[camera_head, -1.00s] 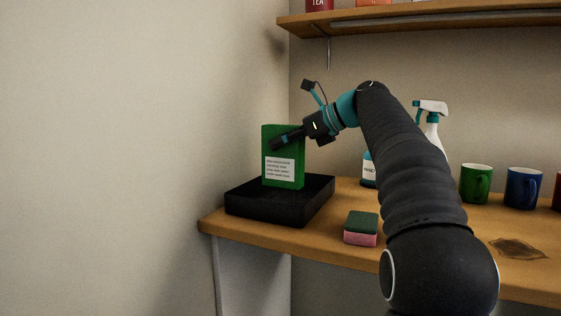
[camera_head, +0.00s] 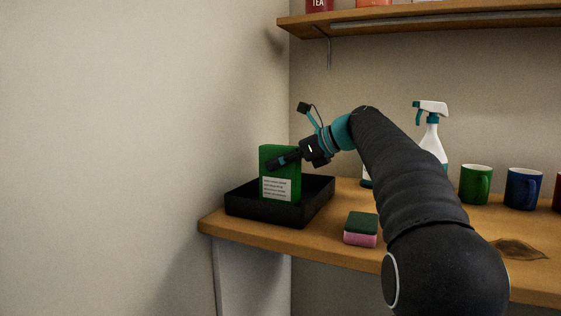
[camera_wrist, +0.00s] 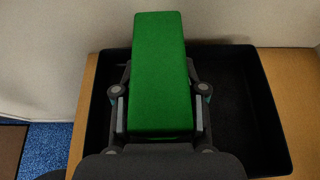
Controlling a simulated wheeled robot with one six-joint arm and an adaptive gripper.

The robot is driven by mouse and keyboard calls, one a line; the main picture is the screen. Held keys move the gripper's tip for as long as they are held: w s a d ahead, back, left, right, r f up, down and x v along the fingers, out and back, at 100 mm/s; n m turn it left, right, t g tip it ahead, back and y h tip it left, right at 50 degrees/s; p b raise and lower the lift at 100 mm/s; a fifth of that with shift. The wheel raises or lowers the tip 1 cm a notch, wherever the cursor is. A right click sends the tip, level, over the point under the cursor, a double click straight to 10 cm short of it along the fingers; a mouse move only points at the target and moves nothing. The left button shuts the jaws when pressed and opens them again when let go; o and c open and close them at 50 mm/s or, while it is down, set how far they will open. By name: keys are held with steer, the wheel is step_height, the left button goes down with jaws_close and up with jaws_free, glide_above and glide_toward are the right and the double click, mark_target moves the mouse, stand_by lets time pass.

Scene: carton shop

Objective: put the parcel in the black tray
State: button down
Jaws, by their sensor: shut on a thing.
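The parcel is a green upright box (camera_head: 280,180) with a white printed label on its front.
The tray is at the left end of the wooden counter (camera_head: 330,236). A green and pink sponge (camera_head: 361,229) lies just right of it. A spray bottle (camera_head: 431,140), a green mug (camera_head: 475,184) and a blue mug (camera_head: 523,187) stand farther right. A shelf (camera_head: 420,21) hangs above.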

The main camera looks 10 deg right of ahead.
steer(key=c, duration=0.7)
jaws_free()
steer(key=shift+o, duration=0.2)
steer(key=v, duration=1.2)
steer(key=shift+r, duration=0.1)
